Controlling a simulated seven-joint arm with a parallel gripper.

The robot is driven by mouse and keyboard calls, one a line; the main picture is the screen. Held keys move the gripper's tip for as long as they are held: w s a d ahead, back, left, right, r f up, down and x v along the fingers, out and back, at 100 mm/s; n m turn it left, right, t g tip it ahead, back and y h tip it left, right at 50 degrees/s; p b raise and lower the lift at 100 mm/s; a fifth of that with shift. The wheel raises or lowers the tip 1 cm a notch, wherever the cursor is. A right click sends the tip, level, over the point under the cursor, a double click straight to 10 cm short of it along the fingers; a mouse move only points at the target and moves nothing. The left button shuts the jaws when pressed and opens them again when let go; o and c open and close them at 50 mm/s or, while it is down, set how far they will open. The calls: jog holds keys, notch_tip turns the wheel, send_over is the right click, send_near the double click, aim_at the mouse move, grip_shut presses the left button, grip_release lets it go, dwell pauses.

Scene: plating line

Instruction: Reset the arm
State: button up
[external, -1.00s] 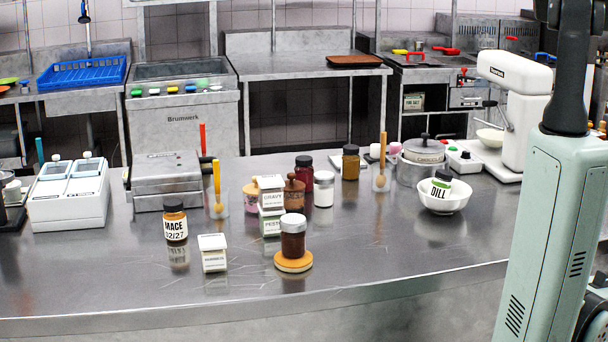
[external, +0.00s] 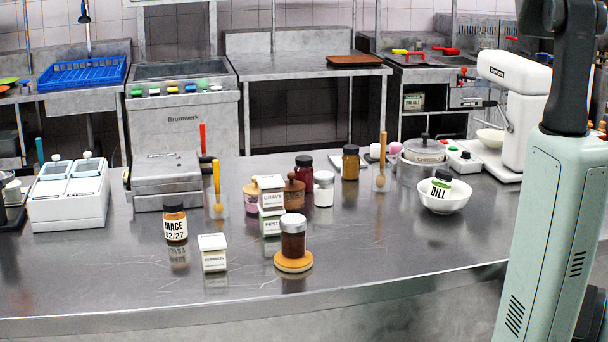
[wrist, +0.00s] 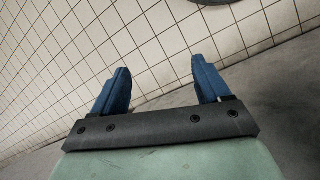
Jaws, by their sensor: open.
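My gripper (wrist: 160,85) shows in the wrist view with its two blue fingers spread wide apart and nothing between them. It faces a white tiled wall (wrist: 150,40) and a grey floor (wrist: 290,85). In the external view my arm stands at the right edge, its upper part cut off by the frame. The gripper itself is outside the external view.
A white mixer (external: 515,110) stands near my arm.

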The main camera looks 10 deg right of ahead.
jog(key=s+a+r+n+g, duration=0.15)
jog(key=s+a, duration=0.25)
jog(key=a, duration=0.5)
jog(key=s+a+n+g, duration=0.3)
jog(key=s+a, duration=0.2)
jog(key=a, duration=0.3)
jog(key=w+a+f+t, duration=0.2)
jog(key=w+a+f, duration=0.1)
jog(key=a, duration=0.7)
jog(key=shift+w+a+f, duration=0.15)
jog(key=shift+w+a, duration=0.25)
jog(key=shift+w, duration=0.1)
